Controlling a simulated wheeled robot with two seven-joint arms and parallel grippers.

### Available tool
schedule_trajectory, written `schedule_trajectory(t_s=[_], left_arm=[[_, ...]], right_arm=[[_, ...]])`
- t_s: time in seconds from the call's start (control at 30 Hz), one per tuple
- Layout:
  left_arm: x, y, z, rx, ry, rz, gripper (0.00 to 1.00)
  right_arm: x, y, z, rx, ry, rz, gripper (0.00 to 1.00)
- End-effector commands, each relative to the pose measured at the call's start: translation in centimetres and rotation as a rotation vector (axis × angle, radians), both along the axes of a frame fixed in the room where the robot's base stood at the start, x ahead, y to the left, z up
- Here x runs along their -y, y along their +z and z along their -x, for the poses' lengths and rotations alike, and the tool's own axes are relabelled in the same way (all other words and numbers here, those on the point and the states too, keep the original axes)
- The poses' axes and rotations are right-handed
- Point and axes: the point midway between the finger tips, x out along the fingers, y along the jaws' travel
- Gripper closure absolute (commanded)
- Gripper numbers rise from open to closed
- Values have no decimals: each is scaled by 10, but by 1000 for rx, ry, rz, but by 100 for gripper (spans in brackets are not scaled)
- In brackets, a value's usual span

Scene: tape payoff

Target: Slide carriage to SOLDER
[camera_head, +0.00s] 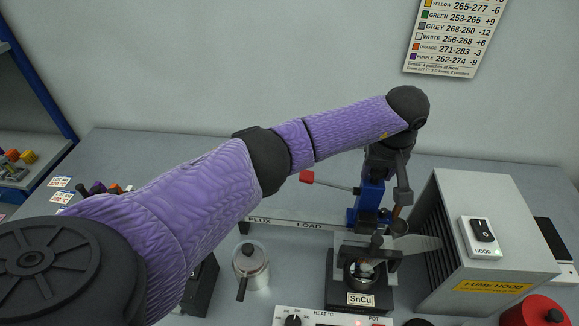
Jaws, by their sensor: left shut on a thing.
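My left arm reaches from the left across the bench, and its gripper (399,205) points down at the back, right of centre. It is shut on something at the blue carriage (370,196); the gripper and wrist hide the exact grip. The carriage stands upright at the rail (285,224), whose visible labels read FLUX and LOAD. A lever with a red end (306,177) sticks out left from the carriage. The solder pot (361,299), labelled SnCu, stands just in front. No SOLDER label is readable. My right gripper is out of view.
A grey fume hood (474,283) stands close on the right, with its switch (483,232) on top. A lidded metal pot (250,264) stands left of the solder pot. A heat control panel (335,316) is at the front, and a red round container (540,312) at front right.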

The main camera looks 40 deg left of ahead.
Motion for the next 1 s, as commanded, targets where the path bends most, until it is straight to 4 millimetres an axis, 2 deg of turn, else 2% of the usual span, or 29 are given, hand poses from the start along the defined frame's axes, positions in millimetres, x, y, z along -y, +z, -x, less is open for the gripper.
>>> schedule_trajectory(t_s=[0.03, 0.07, 0.1, 0.2, 0.53, 1.0], left_arm=[[0, -1, 1, -3, -1, 1, 100], [0, -1, 1, -3, -1, 1, 46], [0, -1, 1, -3, -1, 1, 38], [0, 0, 1, -2, -1, 1, 21], [0, 4, 0, 1, 0, 1, 21], [0, 57, 0, 1, 0, 2, 21]], right_arm=[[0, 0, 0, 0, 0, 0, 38], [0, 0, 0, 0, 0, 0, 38], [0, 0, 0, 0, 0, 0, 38], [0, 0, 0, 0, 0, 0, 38], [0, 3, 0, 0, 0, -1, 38], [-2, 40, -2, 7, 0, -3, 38]])
